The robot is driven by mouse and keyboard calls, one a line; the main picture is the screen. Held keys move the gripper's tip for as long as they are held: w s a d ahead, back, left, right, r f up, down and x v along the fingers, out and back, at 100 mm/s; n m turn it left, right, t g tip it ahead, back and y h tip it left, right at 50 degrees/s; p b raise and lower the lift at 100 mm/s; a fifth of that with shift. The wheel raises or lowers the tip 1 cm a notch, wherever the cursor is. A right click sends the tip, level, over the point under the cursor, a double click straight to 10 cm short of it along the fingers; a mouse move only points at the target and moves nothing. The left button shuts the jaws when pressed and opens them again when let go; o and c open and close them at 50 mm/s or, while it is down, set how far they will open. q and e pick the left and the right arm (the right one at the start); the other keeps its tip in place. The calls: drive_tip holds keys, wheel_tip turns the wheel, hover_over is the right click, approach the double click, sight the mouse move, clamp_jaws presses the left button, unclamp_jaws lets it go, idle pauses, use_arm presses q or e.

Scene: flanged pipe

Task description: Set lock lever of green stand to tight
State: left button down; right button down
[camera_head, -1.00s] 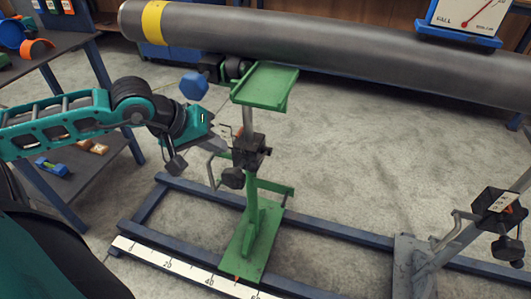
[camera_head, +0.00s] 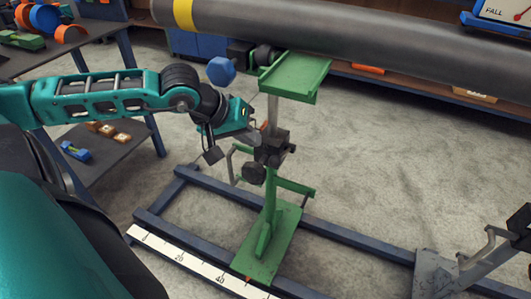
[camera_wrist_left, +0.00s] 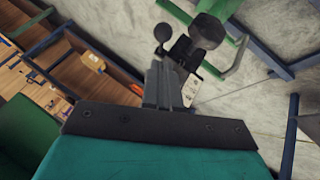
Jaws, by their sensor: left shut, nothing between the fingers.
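The green stand (camera_head: 270,232) stands upright on the blue floor frame, with a green top plate (camera_head: 296,76) just below the big grey pipe. Its black clamp block (camera_head: 272,147) sits mid-post, with a black knob (camera_head: 254,173) and a bent grey crank handle. An orange-tipped part shows behind my fingers; whether it is the lock lever I cannot tell. My left gripper (camera_head: 254,137) is shut and empty, its tips right at the block's left side; contact cannot be told. In the left wrist view the shut fingers (camera_wrist_left: 163,85) point at the block (camera_wrist_left: 186,52) and knob (camera_wrist_left: 207,32). My right gripper is not in view.
The grey pipe (camera_head: 350,42) with a yellow band runs overhead. A second grey stand (camera_head: 440,275) is at the lower right. A white scale (camera_head: 190,262) lies along the frame's front rail. A dark shelf (camera_head: 95,155) with small parts stands left. Open floor lies right of the green stand.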

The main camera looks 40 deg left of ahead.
use_arm(q)
drive_tip(key=b+x, duration=0.2)
drive_tip(key=x, duration=0.4)
drive_tip(key=shift+f+b, duration=0.2)
drive_tip(key=shift+b, duration=0.1)
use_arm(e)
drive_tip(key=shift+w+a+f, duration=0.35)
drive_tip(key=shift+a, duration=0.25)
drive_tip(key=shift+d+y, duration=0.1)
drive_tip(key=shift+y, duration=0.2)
